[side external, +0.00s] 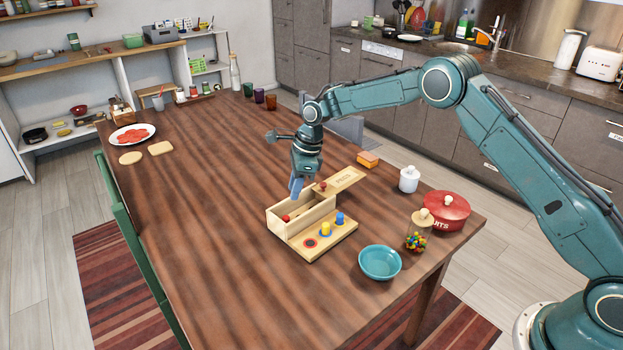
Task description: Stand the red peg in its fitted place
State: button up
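A light wooden box (276,224) stands on the table, open at the top. A red peg (285,217) shows inside its left part, mostly hidden by the walls. A board (318,252) adjoins the box's front. It has a red-ringed place (310,243) with a dark middle and no peg, then a yellow peg (325,229) and a blue peg (339,218) standing in a row. A wooden lid (346,179) with lettering and a red knob (322,186) lies at the box's far right end. My gripper (296,190) points down above the box's rear; its finger gap is too small to judge.
A teal bowl (380,263), a candy jar (416,238), a red pot (446,211) and a white jar (409,179) stand right of the box. An orange block (368,159) lies behind the lid. The table's left half (190,220) is mostly clear.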

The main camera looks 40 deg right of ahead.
jog(key=shift+v, duration=1.55)
jog(key=s+d+r+n+t+h, duration=0.1)
jog(key=s+d+r+n, duration=0.1)
jog(key=s+r+n, duration=0.65)
jog(key=s+d+r+n+t, duration=0.1)
jog(key=s+d+r+n, duration=0.15)
jog(key=s+r, duration=0.95)
jog(key=s+d+n+t+h, duration=0.1)
jog(key=s+d+n+t, duration=0.1)
jog(key=s+n, duration=1)
jog(key=s, duration=1.1)
jog(key=shift+s+d+n+h, duration=0.3)
jog(key=shift+d+n+h, duration=0.05)
jog(key=shift+n+h, duration=0.05)
